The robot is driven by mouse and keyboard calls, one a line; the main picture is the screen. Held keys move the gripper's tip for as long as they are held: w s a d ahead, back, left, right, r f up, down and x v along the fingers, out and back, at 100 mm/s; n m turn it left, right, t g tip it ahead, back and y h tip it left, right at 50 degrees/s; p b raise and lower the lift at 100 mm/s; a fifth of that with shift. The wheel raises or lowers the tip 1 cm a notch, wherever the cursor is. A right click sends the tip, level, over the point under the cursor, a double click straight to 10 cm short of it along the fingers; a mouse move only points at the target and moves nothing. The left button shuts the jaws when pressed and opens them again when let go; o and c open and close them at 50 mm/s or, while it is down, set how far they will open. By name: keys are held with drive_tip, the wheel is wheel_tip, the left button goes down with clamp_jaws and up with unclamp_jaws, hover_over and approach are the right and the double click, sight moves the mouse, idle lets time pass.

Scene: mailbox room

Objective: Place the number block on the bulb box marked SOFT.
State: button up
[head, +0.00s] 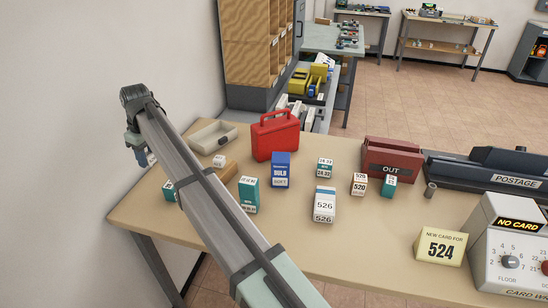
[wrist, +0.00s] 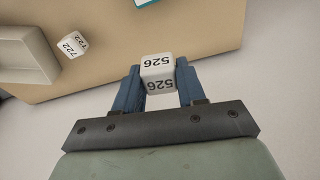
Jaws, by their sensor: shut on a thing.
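In the head view my gripper (head: 143,152) is at the left, near the wall and the table's left end; the held block cannot be made out there. A blue and white box (head: 281,170) reading BULB stands upright on the table in front of the red case, well to the right of my gripper. Its lower label is too small to read surely. Nothing is seen on its top.
A larger white box (head: 324,204) marked 526, teal boxes (head: 249,194) and a 520 block (head: 359,184) stand around. A cream tray (head: 213,136) and a 722 block (wrist: 72,44) are at the left. The red case (head: 275,136) stands behind. The front table is partly clear.

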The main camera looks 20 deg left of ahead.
drive_tip(key=w+d+r+m, duration=0.2)
drive_tip(key=w+d+r, duration=0.2)
drive_tip(key=w+d, duration=0.65)
wheel_tip(320, 180, up, 6)
drive_tip(key=m, duration=0.6)
hover_over(280, 156)
drive_tip(key=shift+t, duration=0.5)
drive_tip(key=shift+s+d+f, duration=0.1)
drive_tip(key=shift+s+f, duration=0.05)
drive_tip(key=shift+f, duration=2.2)
drive_tip(key=shift+s+d+f, duration=0.1)
drive_tip(key=shift+s+f, duration=0.05)
drive_tip(key=shift+f, duration=2.15)
drive_tip(key=shift+f, duration=0.15)
drive_tip(key=o, duration=1)
